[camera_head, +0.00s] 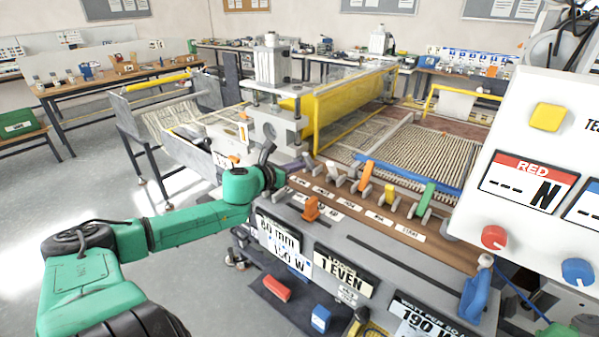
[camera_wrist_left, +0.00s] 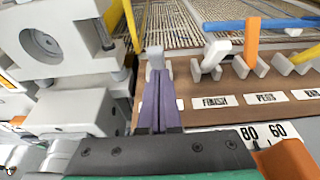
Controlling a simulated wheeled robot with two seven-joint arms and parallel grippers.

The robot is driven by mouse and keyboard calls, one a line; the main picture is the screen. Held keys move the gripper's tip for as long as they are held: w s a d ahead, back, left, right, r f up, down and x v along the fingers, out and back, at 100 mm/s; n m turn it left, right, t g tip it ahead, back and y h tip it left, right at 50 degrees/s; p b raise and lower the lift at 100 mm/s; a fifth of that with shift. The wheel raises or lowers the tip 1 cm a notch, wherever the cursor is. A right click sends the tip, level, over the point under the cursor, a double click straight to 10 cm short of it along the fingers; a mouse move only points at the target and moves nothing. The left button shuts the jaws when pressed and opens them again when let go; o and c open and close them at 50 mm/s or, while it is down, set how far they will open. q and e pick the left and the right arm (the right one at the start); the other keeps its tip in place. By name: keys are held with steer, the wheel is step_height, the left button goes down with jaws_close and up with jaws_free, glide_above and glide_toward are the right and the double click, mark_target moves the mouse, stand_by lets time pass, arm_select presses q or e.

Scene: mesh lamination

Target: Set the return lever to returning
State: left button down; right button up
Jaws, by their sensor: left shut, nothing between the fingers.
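My left gripper (camera_head: 298,164) reaches over the left end of the lever row on the wooden-topped console (camera_head: 455,254). Its purple fingers (camera_wrist_left: 160,103) are shut together and empty. In the left wrist view a pale grey lever (camera_wrist_left: 155,58) stands right at the fingertips; I cannot tell whether they touch it. More grey levers (camera_wrist_left: 213,58) stand to its right, behind label plates such as FINISH (camera_wrist_left: 215,101). The label at the fingertips is hidden, so I cannot tell which lever is the return lever. My right gripper is not in view.
Orange (camera_head: 366,175) and green (camera_head: 425,199) levers stand farther right in the row. A yellow roller guard (camera_head: 345,105) and a grey press block (camera_head: 275,125) stand behind and left of the gripper. A white control panel (camera_head: 525,215) fills the right side.

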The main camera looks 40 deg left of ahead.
arm_select(q)
steer(key=shift+w, duration=0.55)
